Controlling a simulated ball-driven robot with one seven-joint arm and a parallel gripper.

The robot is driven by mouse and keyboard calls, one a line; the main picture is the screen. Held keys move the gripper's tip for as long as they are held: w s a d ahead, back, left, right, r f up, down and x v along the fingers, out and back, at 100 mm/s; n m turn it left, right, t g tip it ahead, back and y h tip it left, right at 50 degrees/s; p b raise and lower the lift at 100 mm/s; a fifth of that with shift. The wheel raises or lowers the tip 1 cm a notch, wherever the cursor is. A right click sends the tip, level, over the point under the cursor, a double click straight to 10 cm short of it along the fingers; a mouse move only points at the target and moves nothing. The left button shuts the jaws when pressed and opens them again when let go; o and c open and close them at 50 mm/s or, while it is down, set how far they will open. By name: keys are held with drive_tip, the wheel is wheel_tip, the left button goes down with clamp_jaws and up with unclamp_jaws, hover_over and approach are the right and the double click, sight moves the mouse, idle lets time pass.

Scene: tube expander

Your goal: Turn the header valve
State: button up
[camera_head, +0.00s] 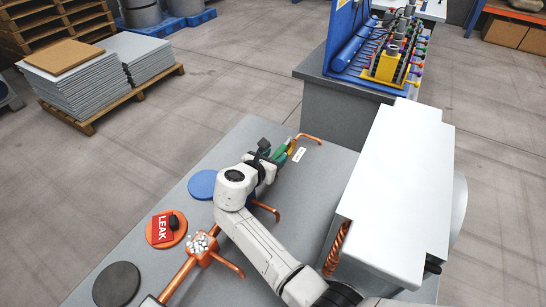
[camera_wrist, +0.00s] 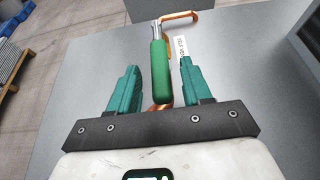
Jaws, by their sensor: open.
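The header valve's green lever (camera_wrist: 158,72) stands between my gripper's two teal fingers in the wrist view, with a gap on each side. A metal stem shows at the lever's far end, beside an orange copper pipe (camera_wrist: 181,15). My gripper (camera_wrist: 159,68) is open and around the lever without visible contact. In the head view, the green lever (camera_head: 283,152) shows just past my gripper (camera_head: 272,153), near the far end of the grey table (camera_head: 216,285). My wrist partly hides the valve there.
A white label (camera_head: 299,155) lies beside the pipe. Blue, orange and dark discs (camera_head: 117,285) lie along the table's left side, with a red LEAK tag (camera_head: 162,228) on the orange one. A copper manifold (camera_head: 201,250) is in front. A white box-shaped cover (camera_head: 398,190) stands at right.

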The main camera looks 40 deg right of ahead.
clamp_jaws()
idle(0.3)
drive_tip(key=shift+w, duration=0.1)
idle(0.4)
